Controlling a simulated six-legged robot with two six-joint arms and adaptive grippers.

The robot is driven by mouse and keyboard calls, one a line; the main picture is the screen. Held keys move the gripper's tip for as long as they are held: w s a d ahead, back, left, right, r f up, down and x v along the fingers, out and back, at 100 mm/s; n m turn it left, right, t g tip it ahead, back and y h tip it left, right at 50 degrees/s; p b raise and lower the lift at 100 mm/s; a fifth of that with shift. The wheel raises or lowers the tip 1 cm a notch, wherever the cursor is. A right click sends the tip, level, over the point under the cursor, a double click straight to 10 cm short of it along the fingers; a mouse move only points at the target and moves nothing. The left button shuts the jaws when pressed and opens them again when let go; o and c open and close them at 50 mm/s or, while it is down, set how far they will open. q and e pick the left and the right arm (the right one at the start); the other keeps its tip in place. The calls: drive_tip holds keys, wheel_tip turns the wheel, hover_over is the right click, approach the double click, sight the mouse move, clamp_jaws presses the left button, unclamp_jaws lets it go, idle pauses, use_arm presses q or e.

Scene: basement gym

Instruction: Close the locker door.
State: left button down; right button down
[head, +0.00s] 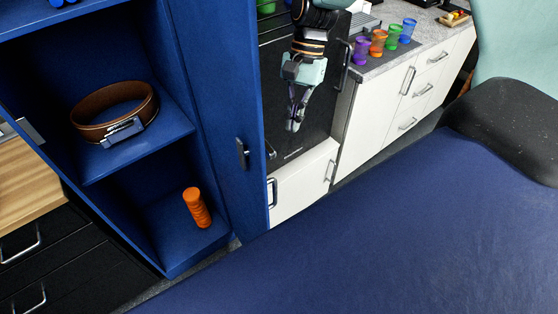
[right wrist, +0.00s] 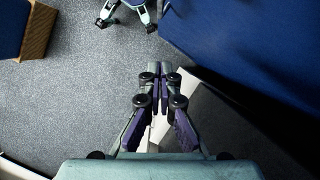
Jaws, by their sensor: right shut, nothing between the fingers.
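The blue locker (head: 172,262) stands at the left of the head view with its inside exposed. Its blue door (head: 222,75) stands open on the right side of the locker, with a dark handle (head: 242,153) on the face I see. My right gripper (head: 293,126) is to the right of the door, in front of a dark appliance front. It points down, is shut and empty, and appears apart from the door. The right wrist view also shows its closed fingers (right wrist: 160,72) over the grey floor. My left gripper is not in view.
A brown belt (head: 113,112) lies on the locker shelf, and an orange roller (head: 197,208) stands below. White cabinets (head: 376,117) with several coloured cups on the counter (head: 410,55) are at the right. A large dark-blue padded surface (head: 390,240) fills the foreground.

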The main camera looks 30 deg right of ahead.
drive_tip(key=s+a+f, duration=0.4)
drive_tip(key=a+f, duration=0.2)
drive_tip(key=f, duration=0.1)
drive_tip(key=shift+s+a+f+p, duration=0.2)
drive_tip(key=shift+a+f+p, duration=0.1)
drive_tip(key=shift+a+p, duration=0.15)
